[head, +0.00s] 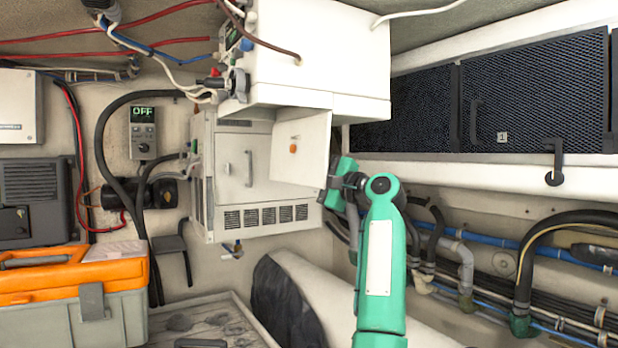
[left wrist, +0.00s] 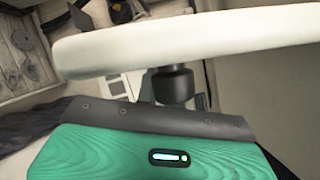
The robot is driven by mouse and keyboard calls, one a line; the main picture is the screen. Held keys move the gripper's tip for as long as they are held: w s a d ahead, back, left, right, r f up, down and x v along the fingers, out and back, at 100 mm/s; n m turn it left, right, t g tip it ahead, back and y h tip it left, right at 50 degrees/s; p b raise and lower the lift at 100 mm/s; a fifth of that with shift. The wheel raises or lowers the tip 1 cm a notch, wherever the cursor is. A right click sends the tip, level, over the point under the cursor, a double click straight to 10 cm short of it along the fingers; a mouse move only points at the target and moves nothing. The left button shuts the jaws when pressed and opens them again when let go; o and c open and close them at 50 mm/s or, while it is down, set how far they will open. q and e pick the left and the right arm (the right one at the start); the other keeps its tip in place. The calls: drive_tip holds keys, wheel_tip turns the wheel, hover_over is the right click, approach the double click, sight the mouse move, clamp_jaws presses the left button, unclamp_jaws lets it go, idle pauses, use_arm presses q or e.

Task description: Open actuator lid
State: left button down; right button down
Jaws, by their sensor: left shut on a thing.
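A white lid panel (head: 301,150) with an orange round spot stands out at an angle in front of the white vented cabinet (head: 233,195), below a large white box. My left gripper (head: 335,188) is at the panel's right edge, shut on the lid; its fingertips are mostly hidden. In the left wrist view, the pale edge of the lid (left wrist: 190,45) crosses close above the green gripper body. A dark cylindrical part (left wrist: 173,86) sits just below that edge. My right gripper is not in view.
The large white box (head: 320,50) overhangs the lid, with cables on its left. An orange and grey toolbox (head: 75,295) stands at lower left. Dark mesh lockers (head: 530,95) and hoses (head: 525,270) line the right side. A pale cylinder (head: 320,295) lies below the cabinet.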

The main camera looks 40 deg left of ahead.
use_arm(q)
drive_tip(key=c, duration=1.6)
unclamp_jaws()
drive_tip(key=shift+o, duration=0.3)
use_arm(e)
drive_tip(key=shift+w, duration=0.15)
use_arm(q)
drive_tip(key=shift+d, duration=0.1)
